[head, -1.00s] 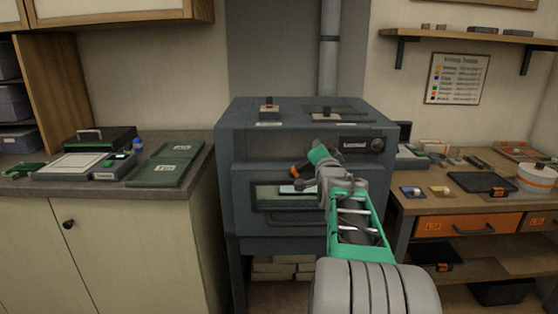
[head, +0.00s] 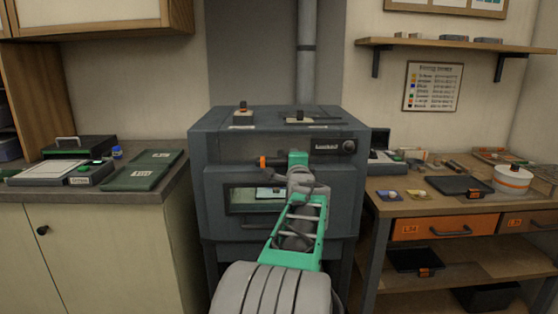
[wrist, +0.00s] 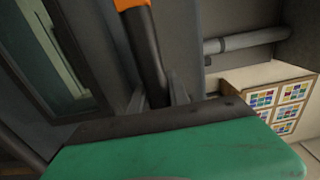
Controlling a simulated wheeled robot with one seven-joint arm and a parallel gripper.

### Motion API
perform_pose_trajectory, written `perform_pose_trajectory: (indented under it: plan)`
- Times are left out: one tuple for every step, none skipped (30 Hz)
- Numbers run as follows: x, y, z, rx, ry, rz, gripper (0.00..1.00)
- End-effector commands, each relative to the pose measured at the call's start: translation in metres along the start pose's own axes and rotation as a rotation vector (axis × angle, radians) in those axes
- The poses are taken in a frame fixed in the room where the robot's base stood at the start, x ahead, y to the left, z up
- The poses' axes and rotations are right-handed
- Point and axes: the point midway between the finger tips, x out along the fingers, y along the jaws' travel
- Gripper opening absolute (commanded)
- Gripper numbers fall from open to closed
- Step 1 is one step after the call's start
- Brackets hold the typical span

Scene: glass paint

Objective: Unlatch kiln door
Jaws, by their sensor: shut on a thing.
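The grey kiln (head: 222,148) stands in the middle of the head view, its front door (head: 217,222) shut, with a window and a bar handle below it. The latch lever, a dark bar with an orange tip (head: 262,161), lies about level above the window. In the wrist view the lever (wrist: 148,58) runs up between my fingers to its orange end. My gripper (head: 284,162) is shut on the lever; it also shows in the wrist view (wrist: 157,92), with the green body below. The lever's pivot is hidden behind my gripper.
A bright piece (head: 270,192) shows behind the kiln window (head: 240,195). A counter with dark panels (head: 145,170) is at left. A workbench with orange drawers (head: 420,230) and a black tray (head: 455,187) is close at right. A flue pipe (head: 306,70) rises behind the kiln.

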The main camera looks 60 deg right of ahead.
Motion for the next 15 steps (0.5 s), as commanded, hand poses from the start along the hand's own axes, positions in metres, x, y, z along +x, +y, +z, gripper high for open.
perform_pose_trajectory:
  plan:
    - [-0.0001,0.0005,-0.0033,0.006,0.005,0.000,0.00]
    - [-0.0001,0.0005,-0.0043,0.009,0.007,0.000,0.00]
    - [-0.0002,0.0005,-0.0052,0.012,0.008,0.000,0.00]
    - [-0.0002,0.0005,-0.0056,0.013,0.009,0.000,0.00]
    - [-0.0002,0.0005,-0.0057,0.014,0.009,0.000,0.00]
    - [-0.0002,0.0004,-0.0057,0.015,0.009,0.000,0.00]
    - [-0.0002,0.0004,-0.0056,0.015,0.009,0.000,0.00]
    - [-0.0002,0.0005,-0.0055,0.015,0.009,0.000,0.00]
    - [-0.0002,0.0004,-0.0053,0.015,0.008,0.000,0.00]
    - [-0.0002,0.0004,-0.0051,0.014,0.008,0.000,0.00]
    - [-0.0002,0.0004,-0.0049,0.014,0.008,0.000,0.00]
    - [-0.0002,0.0004,-0.0047,0.014,0.008,0.000,0.00]
    - [-0.0001,0.0004,-0.0046,0.014,0.008,0.000,0.00]
    - [-0.0001,0.0004,-0.0045,0.014,0.007,0.000,0.23]
    - [-0.0001,0.0005,-0.0043,0.014,0.007,0.000,0.26]
